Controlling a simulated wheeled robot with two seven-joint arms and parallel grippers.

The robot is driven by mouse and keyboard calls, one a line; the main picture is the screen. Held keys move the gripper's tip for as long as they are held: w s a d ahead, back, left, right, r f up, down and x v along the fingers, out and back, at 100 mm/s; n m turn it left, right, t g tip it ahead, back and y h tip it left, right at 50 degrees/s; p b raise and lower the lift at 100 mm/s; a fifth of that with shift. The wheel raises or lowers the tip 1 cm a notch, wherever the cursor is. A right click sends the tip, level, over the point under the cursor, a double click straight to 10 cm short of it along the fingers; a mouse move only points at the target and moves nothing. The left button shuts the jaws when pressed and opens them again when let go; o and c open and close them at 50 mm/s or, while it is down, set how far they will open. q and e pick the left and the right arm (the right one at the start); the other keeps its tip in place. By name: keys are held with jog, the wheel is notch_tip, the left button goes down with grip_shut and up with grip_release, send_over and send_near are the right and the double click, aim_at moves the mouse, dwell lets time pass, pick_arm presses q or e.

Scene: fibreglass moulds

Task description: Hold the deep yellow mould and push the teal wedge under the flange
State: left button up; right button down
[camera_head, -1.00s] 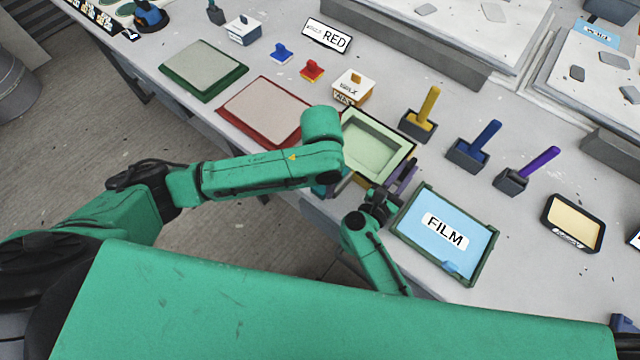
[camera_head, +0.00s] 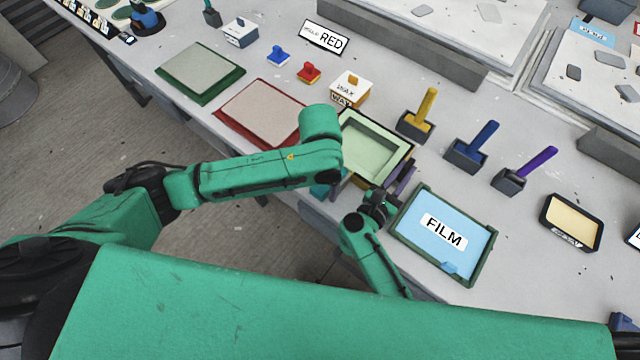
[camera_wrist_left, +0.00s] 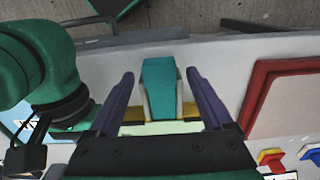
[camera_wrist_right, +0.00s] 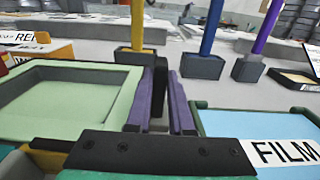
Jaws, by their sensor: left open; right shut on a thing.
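The deep yellow mould (camera_head: 408,150), pale green inside, sits near the table's front edge; it also shows in the right wrist view (camera_wrist_right: 118,82). The teal wedge (camera_wrist_left: 160,88) lies at the mould's near side in the left wrist view, its end close to the flange; I cannot tell whether they touch. In the head view my left arm mostly hides the wedge. My left gripper (camera_wrist_left: 160,76) is open, with one purple finger on each side of the wedge. My right gripper (camera_wrist_right: 163,75) is shut on the mould's right edge; it also shows in the head view (camera_head: 402,178).
A blue FILM tray (camera_head: 475,245) lies right of my right gripper. A red-framed panel (camera_head: 262,112) is left of the mould. A wax box (camera_head: 350,88) and yellow (camera_head: 417,120), blue (camera_head: 472,150) and purple-handled (camera_head: 520,172) tools in dark holders stand behind.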

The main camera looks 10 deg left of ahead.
pick_arm(q)
notch_tip(320, 180, up, 11)
jog(key=shift+r, duration=0.15)
jog(key=c, duration=0.5)
jog(key=f, duration=0.1)
jog(key=s+f, duration=0.1)
jog(key=a+f, duration=0.1)
jog(key=shift+s, duration=0.2)
grip_shut()
jog(key=shift+s+a+f, duration=0.15)
jog(key=shift+s+f, duration=0.15)
jog(key=shift+f, duration=1.25)
jog(key=shift+s+a+f, duration=0.1)
jog(key=shift+s+f, duration=0.2)
jog(key=shift+f, duration=1.3)
jog(key=shift+s+a+f, duration=0.15)
jog(key=shift+s+f, duration=0.15)
jog(key=shift+f, duration=1.25)
